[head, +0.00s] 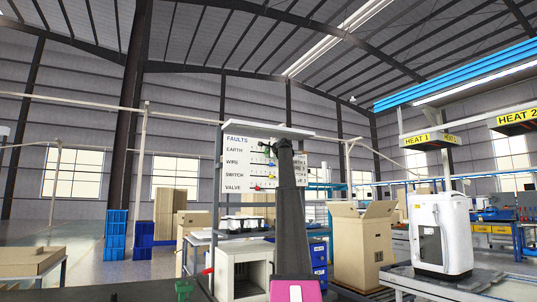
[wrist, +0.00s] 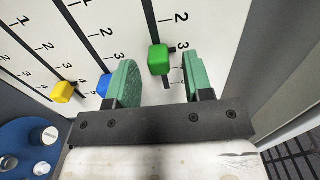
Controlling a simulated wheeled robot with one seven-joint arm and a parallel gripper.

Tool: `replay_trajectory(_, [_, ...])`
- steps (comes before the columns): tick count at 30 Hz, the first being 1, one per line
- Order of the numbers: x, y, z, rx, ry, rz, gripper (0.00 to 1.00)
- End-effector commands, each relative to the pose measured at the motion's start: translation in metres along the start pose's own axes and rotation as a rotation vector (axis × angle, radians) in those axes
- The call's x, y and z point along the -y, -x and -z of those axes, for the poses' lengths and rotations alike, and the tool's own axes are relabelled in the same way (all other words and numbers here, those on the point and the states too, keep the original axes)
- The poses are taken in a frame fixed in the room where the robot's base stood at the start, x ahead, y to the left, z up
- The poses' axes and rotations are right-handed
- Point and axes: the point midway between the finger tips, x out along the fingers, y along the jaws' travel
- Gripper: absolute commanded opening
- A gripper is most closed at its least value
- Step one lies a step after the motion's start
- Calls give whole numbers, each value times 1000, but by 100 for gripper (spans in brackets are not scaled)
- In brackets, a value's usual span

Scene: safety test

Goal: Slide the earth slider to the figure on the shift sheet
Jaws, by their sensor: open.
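The white slider board (head: 234,160), headed FAULTS, stands ahead with rows marked EARTH, WIRE, SWITCH and VALVE; my arm covers part of it. In the wrist view, a green slider knob (wrist: 158,60) is near the 3 and 4 of its scale; its exact figure is hard to tell. My gripper (wrist: 160,80) is open, its green pads to either side of the green knob, with visible gaps. A blue knob (wrist: 103,86) is partly behind the left pad, and a yellow knob (wrist: 62,92) is further left. The shift sheet (head: 300,178) is partly hidden behind my arm; its EARTH line is not readable.
A grey edge (wrist: 224,60) borders the board close to the right pad. A blue round part with metal pegs (wrist: 30,148) is at lower left. A cardboard box (head: 362,245) and a white machine (head: 440,232) stand right of my arm.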

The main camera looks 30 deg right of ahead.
Motion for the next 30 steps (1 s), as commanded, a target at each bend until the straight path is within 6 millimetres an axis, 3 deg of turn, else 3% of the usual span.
replay_trajectory(10, [-1, -9, 0, 0, 0, -1, 47])
replay_trajectory(11, [-1, -9, 0, 0, 0, -1, 44])
replay_trajectory(15, [-1, -9, 0, 0, 0, -1, 0])
replay_trajectory(23, [-1, -8, -10, 0, 1, -1, 0])
replay_trajectory(30, [-2, -8, -54, 2, 0, -1, 0])
